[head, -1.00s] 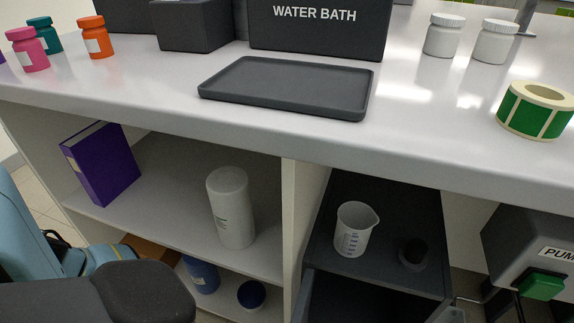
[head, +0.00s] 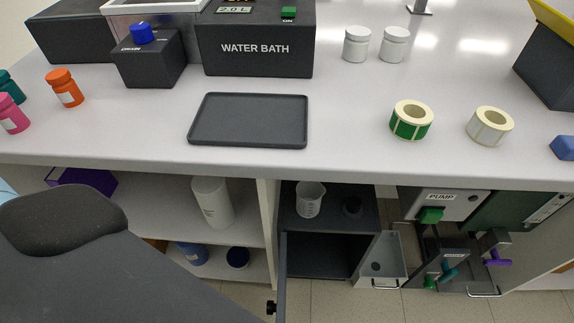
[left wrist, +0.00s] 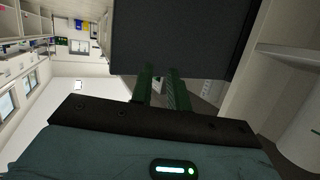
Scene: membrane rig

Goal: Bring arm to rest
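My left arm (head: 70,245) fills the lower left of the head view as a dark rounded link. Its gripper is outside that view. In the left wrist view my left gripper (left wrist: 161,90) shows two dark green fingers, a little apart, with nothing seen between them. A large dark grey panel (left wrist: 185,35) lies beyond the fingertips; I cannot tell whether they touch it. My right arm and gripper show in neither view.
Below the counter, a dark cupboard (head: 330,255) stands open, its door (head: 282,275) swung outward. A beaker (head: 310,200) stands above it. A pump unit (head: 440,205) is to the right. A tray (head: 248,121) lies empty on the counter before the water bath (head: 255,48).

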